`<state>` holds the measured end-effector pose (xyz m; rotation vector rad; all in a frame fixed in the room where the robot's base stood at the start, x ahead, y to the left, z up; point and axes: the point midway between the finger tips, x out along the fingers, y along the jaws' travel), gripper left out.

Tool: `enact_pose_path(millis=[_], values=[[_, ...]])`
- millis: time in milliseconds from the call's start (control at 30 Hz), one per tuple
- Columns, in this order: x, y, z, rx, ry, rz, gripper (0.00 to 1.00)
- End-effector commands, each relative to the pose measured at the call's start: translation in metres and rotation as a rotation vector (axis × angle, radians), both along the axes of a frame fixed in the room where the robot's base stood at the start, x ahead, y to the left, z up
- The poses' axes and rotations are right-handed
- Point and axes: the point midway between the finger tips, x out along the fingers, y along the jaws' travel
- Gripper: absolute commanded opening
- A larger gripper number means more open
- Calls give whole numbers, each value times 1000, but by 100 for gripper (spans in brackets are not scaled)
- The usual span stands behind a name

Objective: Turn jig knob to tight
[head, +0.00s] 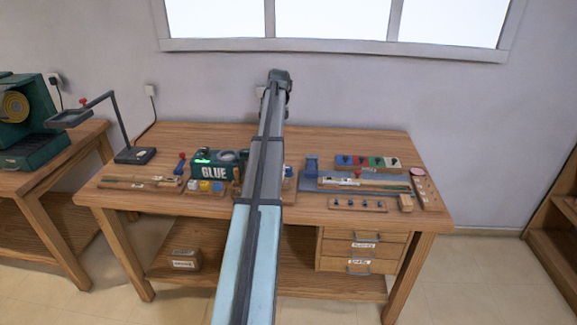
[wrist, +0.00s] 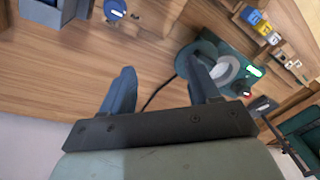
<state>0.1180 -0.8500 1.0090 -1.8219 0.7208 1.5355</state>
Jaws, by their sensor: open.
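In the wrist view, a round blue knob with a white mark (wrist: 115,8) is at the top edge, partly cut off. It looks like the jig knob, but its setting cannot be read. A blue-grey block (wrist: 38,12) is left of it, also cut off. In the head view, a blue upright fixture (head: 311,166) stands on the bench just right of my arm; the knob cannot be made out there. My gripper (wrist: 160,83) is open and empty above the bench, with the knob beyond its fingertips, apart from them. My arm hides part of the bench middle in the head view.
The green glue heater (head: 214,166) stands left of my arm; it also shows beside my right finger in the wrist view (wrist: 238,65). Bare bench top (head: 330,140) lies along the back. A lamp-like stand (head: 134,155) is far left.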

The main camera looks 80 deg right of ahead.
Motion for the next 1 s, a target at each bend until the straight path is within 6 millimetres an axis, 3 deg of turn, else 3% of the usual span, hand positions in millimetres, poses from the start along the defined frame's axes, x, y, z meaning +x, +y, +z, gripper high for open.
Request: enact_pose_path(millis=[33,100,267,467,1000], values=[[-21,-1,-3,-2,47,20,61],[-41,-2,-5,-4,101,48,61],[-65,-1,-8,-1,163,81,61],[-67,-1,-25,0,170,86,61],[-66,-1,-116,0,168,85,61]])
